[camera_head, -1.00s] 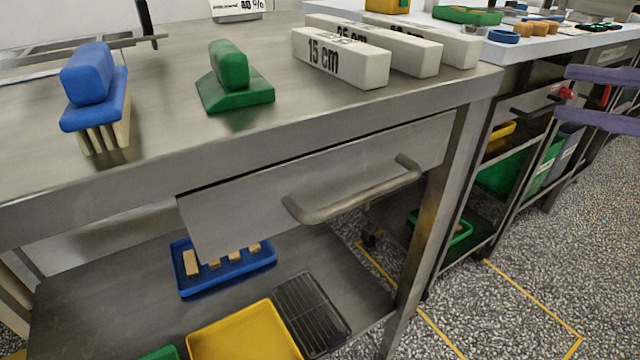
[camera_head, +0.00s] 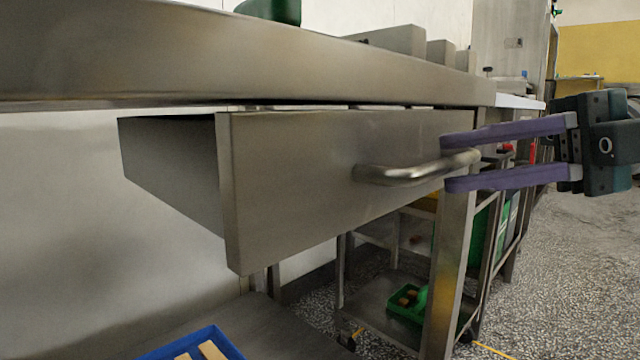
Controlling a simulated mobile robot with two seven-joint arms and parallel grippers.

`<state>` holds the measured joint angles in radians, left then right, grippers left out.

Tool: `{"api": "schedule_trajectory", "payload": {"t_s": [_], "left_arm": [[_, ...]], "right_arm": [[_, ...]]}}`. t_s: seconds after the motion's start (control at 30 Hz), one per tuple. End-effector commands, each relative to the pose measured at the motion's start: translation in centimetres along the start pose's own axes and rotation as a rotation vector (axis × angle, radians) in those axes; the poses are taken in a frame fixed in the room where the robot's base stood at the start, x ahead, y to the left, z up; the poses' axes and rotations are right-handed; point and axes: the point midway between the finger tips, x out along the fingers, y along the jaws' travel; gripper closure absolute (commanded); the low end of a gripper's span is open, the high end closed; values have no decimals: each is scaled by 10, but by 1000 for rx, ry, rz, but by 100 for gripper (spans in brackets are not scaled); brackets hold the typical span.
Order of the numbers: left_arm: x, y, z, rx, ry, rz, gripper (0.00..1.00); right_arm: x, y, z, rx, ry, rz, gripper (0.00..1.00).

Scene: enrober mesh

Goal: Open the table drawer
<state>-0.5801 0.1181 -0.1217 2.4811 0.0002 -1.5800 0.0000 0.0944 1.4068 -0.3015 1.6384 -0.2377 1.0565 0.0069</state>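The table drawer (camera_head: 300,170) is a grey metal box hung under the steel table top (camera_head: 250,55). Its front panel sits below the table's edge, and its left side wall shows; I see no inside of it. Its curved bar handle (camera_head: 395,174) is on the front panel. My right gripper (camera_head: 449,163) comes in from the right with two purple fingers, one above the other. They are apart, and the handle's right end shows between them with space above and below. Whether they touch it I cannot tell. My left gripper is not in view.
A blue tray (camera_head: 215,338) with light bars lies on the shelf below. A green tray (camera_head: 405,305) stands on a low rack at the right. Weight blocks (camera_head: 400,40) and a green object (camera_head: 270,10) are on the table top. Speckled floor is free at the right.

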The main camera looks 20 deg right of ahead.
Motion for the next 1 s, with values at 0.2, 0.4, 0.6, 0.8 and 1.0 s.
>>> {"api": "schedule_trajectory", "payload": {"t_s": [0.2,0.4,0.6,0.8,1.0], "left_arm": [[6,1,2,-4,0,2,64],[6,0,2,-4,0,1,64],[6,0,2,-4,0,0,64],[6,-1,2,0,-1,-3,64],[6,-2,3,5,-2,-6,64]], "right_arm": [[21,0,0,-1,1,1,73],[24,0,0,2,-1,0,73],[24,0,0,2,-1,0,82],[24,0,0,2,-1,-1,100],[24,0,0,1,-1,-1,100]]}}
